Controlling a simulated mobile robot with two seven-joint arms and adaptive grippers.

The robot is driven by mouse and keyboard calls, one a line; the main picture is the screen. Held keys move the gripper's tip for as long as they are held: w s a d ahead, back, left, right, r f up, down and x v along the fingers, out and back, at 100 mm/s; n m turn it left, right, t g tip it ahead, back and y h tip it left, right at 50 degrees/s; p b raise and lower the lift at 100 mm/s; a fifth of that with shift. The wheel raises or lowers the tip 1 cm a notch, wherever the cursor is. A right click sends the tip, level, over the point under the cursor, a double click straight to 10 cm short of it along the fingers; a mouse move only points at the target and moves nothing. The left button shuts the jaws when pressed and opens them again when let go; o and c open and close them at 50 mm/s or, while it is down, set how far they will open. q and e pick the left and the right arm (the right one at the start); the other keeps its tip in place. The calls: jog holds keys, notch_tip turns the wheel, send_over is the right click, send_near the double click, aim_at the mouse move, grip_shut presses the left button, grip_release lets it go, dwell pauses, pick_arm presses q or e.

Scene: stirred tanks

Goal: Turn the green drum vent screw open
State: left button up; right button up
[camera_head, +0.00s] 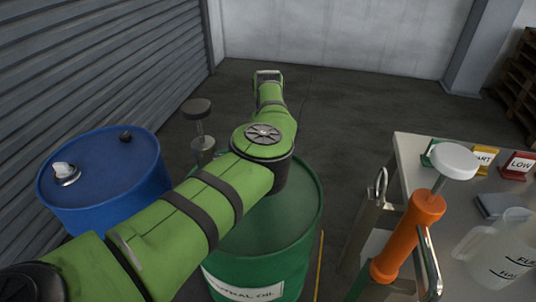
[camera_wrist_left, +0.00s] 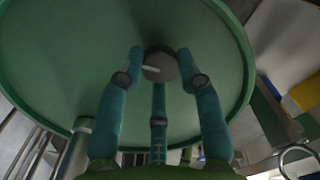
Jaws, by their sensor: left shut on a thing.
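The green drum (camera_head: 302,218) stands in the middle of the head view, with a white label ending in "OIL". My left arm reaches across it and hides much of its top, the vent screw and my gripper there. In the left wrist view the green drum top (camera_wrist_left: 75,45) fills the upper part. The vent screw is a round grey knob (camera_wrist_left: 160,72) with a white line, lying roughly level in the picture. My left gripper (camera_wrist_left: 160,54) is shut on the knob, with fingers at its left and right and a third finger below. My right gripper is not in view.
A blue drum (camera_head: 105,170) stands to the left by the shutter wall. A dark-capped pump (camera_head: 199,122) is behind. At right a light table (camera_head: 408,150) holds small signs and a measuring jug (camera_head: 500,248). An orange pump (camera_head: 410,235) stands at its near edge.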

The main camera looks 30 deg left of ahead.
pick_arm(q)
jog(key=shift+s+f, duration=0.1)
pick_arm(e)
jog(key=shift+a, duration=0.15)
pick_arm(q)
jog(key=o, duration=1.1)
jog(key=shift+o, duration=0.2)
notch_tip(320, 180, up, 12)
